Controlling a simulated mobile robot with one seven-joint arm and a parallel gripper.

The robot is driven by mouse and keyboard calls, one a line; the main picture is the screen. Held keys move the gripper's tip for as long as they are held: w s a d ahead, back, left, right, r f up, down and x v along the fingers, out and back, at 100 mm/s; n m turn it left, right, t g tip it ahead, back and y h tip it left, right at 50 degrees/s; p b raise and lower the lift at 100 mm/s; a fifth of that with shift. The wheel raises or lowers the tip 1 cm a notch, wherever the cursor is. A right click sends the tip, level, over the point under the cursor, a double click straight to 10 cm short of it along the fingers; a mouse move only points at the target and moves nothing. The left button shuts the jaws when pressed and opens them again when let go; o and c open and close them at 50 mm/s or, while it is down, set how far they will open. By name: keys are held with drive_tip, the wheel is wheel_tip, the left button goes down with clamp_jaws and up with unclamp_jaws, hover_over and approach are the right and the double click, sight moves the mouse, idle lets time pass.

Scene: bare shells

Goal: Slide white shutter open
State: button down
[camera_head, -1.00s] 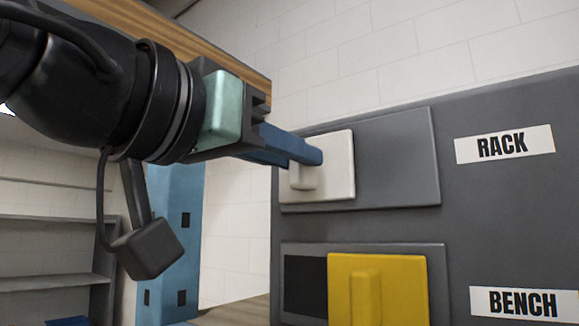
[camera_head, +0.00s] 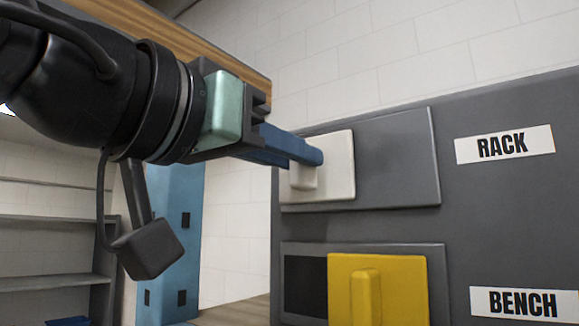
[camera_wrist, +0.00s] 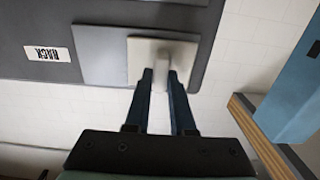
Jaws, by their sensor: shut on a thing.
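The white shutter (camera_head: 343,172) sits at the left end of its grey plate (camera_head: 395,165) on the dark panel, beside the label RACK. It has a raised white handle (camera_head: 303,178). My gripper (camera_head: 305,153) is shut on this handle, its blue fingers on either side and partly hiding it. In the wrist view, the white shutter (camera_wrist: 142,50) shows beyond my fingertips (camera_wrist: 160,78), with the handle between them. No opening shows in the plate to the right of the shutter.
Below is a yellow shutter (camera_head: 400,288) on its own plate, with a dark opening (camera_head: 305,285) to its left, by the label BENCH (camera_head: 515,302). A blue cabinet (camera_head: 175,240) and grey shelves (camera_head: 50,250) stand at the left. A wooden beam (camera_head: 180,40) runs behind my arm.

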drive_tip(key=s+d+b, duration=0.1)
drive_tip(key=s+d, duration=0.1)
drive_tip(key=d, duration=0.1)
drive_tip(key=s+d+b, duration=0.1)
drive_tip(key=d, duration=0.1)
drive_tip(key=shift+s+d+f+b, duration=0.1)
drive_tip(key=shift+s+d+b, duration=0.2)
drive_tip(key=shift+s, duration=0.1)
drive_tip(key=shift+w+a, duration=0.15)
drive_tip(key=shift+a, duration=0.15)
drive_tip(key=c, duration=1.2)
unclamp_jaws()
drive_tip(key=o, duration=0.4)
drive_tip(key=shift+d, duration=0.4)
drive_tip(key=shift+o, duration=0.2)
drive_tip(key=shift+a, duration=0.1)
drive_tip(key=shift+a, duration=0.2)
